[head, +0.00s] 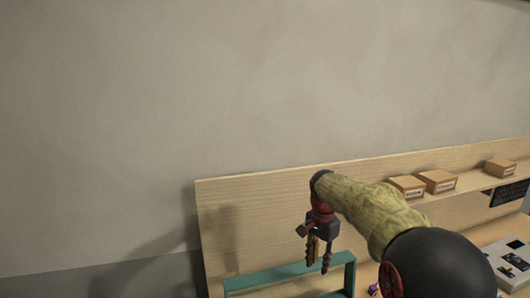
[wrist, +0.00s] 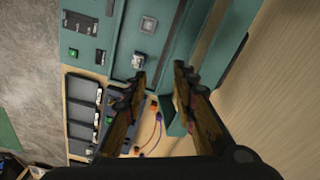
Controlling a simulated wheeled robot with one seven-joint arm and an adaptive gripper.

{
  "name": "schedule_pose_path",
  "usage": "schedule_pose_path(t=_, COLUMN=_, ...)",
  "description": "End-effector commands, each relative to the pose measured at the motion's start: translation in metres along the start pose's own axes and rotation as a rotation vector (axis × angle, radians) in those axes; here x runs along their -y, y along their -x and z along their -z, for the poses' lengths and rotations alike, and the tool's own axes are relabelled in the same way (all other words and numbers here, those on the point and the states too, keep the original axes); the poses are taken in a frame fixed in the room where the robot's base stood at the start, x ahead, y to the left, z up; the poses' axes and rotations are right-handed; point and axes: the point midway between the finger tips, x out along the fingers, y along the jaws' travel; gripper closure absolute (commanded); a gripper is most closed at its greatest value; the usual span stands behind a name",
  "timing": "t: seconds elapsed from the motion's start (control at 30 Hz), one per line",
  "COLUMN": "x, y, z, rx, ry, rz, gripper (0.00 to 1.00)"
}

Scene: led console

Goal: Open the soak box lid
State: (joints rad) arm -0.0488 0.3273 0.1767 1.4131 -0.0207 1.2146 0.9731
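A teal structure (head: 290,276) stands at the bottom of the head view, in front of the wooden back panel. My gripper (head: 319,262) hangs pointing down above the teal structure in the head view. In the wrist view my gripper (wrist: 159,76) has its two fingers apart with nothing between them. A teal bar lies behind the right finger, and contact cannot be told.
Small cardboard boxes (head: 437,181) sit on a wooden shelf at right. A grey device (head: 512,262) is on the bench at far right. Bare wood is at right.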

Motion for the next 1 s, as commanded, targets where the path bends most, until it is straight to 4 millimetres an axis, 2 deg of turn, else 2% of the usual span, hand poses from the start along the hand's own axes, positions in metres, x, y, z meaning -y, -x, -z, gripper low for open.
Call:
schedule_pose_path(t=0.03, x=-0.014, y=0.000, z=-0.008, rx=-0.013, ry=0.035, rz=0.020, gripper=0.72)
schedule_pose_path(t=0.27, x=-0.074, y=0.010, z=-0.044, rx=-0.079, ry=0.223, rz=0.096, gripper=0.72)
schedule_pose_path(t=0.47, x=-0.131, y=0.001, z=-0.081, rx=-0.149, ry=0.385, rz=0.151, gripper=0.72)
schedule_pose_path(t=0.67, x=-0.187, y=-0.026, z=-0.119, rx=-0.230, ry=0.546, rz=0.193, gripper=0.72)
schedule_pose_path(t=0.8, x=-0.226, y=-0.055, z=-0.147, rx=-0.291, ry=0.657, rz=0.215, gripper=0.72)
schedule_pose_path(t=1.0, x=-0.271, y=-0.103, z=-0.180, rx=-0.379, ry=0.799, rz=0.233, gripper=0.72)
